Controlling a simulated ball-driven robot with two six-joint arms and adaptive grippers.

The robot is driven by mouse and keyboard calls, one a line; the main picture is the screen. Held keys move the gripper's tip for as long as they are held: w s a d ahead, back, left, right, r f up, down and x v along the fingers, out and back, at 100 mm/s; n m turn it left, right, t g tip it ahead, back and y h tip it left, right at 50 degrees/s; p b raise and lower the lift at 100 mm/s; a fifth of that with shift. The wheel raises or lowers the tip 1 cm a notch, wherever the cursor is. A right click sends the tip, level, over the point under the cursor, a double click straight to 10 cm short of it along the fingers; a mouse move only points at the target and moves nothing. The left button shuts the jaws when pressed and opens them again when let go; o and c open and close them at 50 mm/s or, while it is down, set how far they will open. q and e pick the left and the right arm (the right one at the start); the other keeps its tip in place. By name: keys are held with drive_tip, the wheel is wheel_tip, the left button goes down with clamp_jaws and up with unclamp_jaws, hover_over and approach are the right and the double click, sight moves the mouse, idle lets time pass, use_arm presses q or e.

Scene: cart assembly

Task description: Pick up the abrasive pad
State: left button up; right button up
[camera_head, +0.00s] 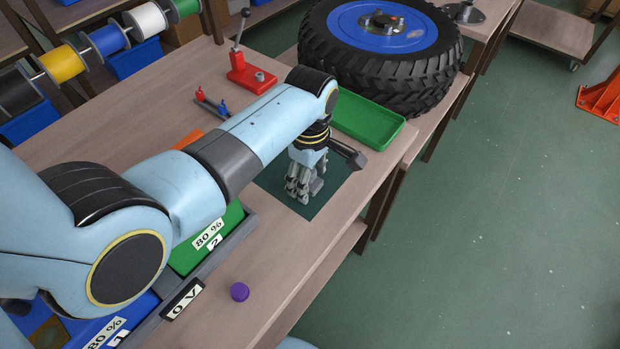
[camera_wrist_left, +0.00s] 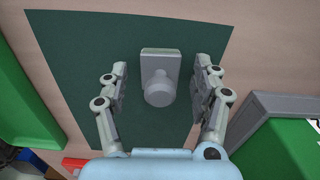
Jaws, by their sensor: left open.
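A grey block with a round knob, seemingly the abrasive pad (camera_wrist_left: 160,70), lies on a dark green mat (camera_wrist_left: 80,40) in the left wrist view. My left gripper (camera_wrist_left: 160,85) is open above it, with one finger on each side of the block and a gap on both sides. In the head view my left gripper (camera_head: 304,188) points down over the mat (camera_head: 338,178), and the block cannot be made out behind the fingers. My right gripper is not in view.
A green tray (camera_head: 365,122) lies behind the mat, near a large tyre (camera_head: 380,75). A red lever device (camera_head: 250,75) stands further back. The table's right edge is close to the mat.

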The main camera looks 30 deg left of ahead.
use_arm(q)
drive_tip(key=c, duration=1.2)
drive_tip(key=shift+r, duration=0.1)
drive_tip(key=shift+c, duration=0.2)
wheel_tip(320, 180, up, 10)
drive_tip(key=shift+p, duration=0.4)
drive_tip(key=o, duration=0.6)
drive_tip(key=c, duration=0.5)
